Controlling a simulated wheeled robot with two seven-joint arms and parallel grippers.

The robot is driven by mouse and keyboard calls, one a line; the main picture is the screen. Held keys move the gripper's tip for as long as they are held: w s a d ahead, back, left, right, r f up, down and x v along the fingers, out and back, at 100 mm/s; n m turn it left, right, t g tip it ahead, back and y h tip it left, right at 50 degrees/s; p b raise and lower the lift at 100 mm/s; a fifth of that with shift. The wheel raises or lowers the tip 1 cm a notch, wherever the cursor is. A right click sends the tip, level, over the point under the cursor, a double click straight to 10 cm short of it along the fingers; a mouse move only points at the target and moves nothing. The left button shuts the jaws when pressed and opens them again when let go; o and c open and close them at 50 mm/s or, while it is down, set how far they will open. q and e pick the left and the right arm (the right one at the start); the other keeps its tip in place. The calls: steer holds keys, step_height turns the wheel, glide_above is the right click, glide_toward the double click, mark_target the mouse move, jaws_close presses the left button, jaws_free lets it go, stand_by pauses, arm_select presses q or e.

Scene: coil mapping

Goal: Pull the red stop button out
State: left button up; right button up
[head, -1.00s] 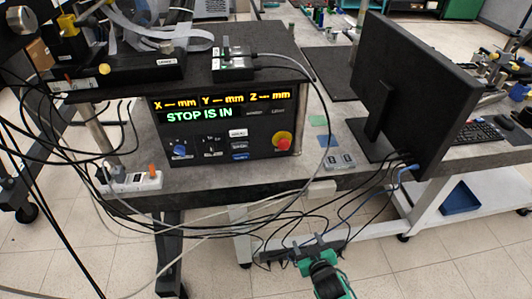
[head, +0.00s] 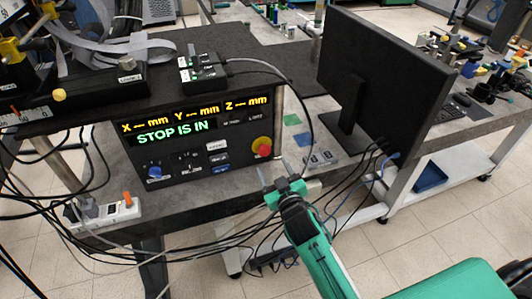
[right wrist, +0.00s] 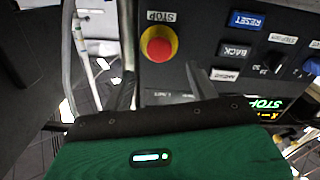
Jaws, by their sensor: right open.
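The red stop button (head: 263,147) sits on a yellow ring at the lower right of the black control panel (head: 190,180). The panel's display (head: 172,133) reads "STOP IS IN". In the right wrist view the button (right wrist: 158,44) shows in front of the fingers, under a "STOP" label (right wrist: 161,16). My right gripper (head: 270,177) is open and empty, a little below the button in the head view and apart from it. Its dark fingers also show in the right wrist view (right wrist: 165,92). My left gripper is not in view.
Cables (head: 306,120) hang at the panel's right side and below the table edge. A monitor (head: 375,80) stands to the right. A white power strip (head: 105,213) lies left of the panel. Blue and white keys (head: 218,165) and a blue knob (head: 155,171) are on the panel.

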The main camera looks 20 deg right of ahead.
mark_target(265, 152)
steer(key=w, duration=0.6)
steer(key=shift+a+p, duration=0.1)
steer(key=shift+p, duration=0.3)
steer(key=shift+w, duration=0.35)
jaws_close()
steer(key=shift+s, duration=0.4)
steer(key=shift+s+p, duration=0.35)
steer(key=shift+s+f, duration=0.1)
jaws_free()
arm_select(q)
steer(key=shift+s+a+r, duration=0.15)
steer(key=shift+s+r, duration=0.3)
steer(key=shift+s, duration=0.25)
arm_select(e)
steer(key=shift+s, duration=0.15)
